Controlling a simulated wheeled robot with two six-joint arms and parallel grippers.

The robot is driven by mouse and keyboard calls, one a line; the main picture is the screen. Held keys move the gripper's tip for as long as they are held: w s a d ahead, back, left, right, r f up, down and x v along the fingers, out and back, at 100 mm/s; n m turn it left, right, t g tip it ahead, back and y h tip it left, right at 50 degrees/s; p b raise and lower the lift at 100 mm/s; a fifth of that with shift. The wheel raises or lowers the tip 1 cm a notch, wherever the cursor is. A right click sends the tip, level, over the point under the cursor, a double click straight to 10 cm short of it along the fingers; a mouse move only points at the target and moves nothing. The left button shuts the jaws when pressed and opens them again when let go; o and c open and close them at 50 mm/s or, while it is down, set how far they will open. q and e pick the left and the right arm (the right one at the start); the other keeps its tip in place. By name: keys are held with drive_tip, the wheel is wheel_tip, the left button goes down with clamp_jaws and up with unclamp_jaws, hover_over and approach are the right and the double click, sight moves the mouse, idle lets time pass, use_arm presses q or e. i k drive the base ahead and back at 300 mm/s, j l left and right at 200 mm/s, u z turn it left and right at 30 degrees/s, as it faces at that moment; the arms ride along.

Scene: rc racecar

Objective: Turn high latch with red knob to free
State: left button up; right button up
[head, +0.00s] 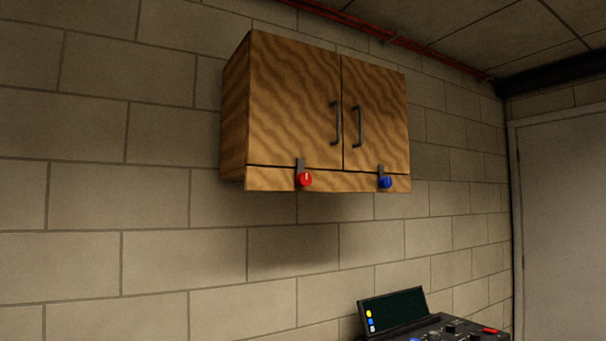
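A wooden wall cabinet (290,95) with two doors hangs high on the block wall in the head view. At the lower edge of its left door is a dark latch (300,164) with a red knob (305,180). The latch stands upright, its upper end overlapping the bottom of the left door and the knob at its lower end on the strip below. A similar upright latch with a blue knob (386,182) sits under the right door. Both doors look shut. Neither of my grippers is in view.
Two dark door handles, left (335,123) and right (356,126), stick out near the doors' meeting edges. Below right is a dark console (450,330) with a screen (393,311). The wall below and left of the cabinet is clear. A grey door (565,220) stands at right.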

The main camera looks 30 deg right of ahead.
sight(302, 178)
drive_tip(key=z, duration=0.65)
drive_tip(key=i+l+z, duration=0.1)
drive_tip(key=l+z, duration=0.25)
drive_tip(key=i+l+z, duration=0.1)
drive_tip(key=z, duration=0.2)
drive_tip(key=i+l+z, duration=0.15)
drive_tip(key=l+z, duration=0.2)
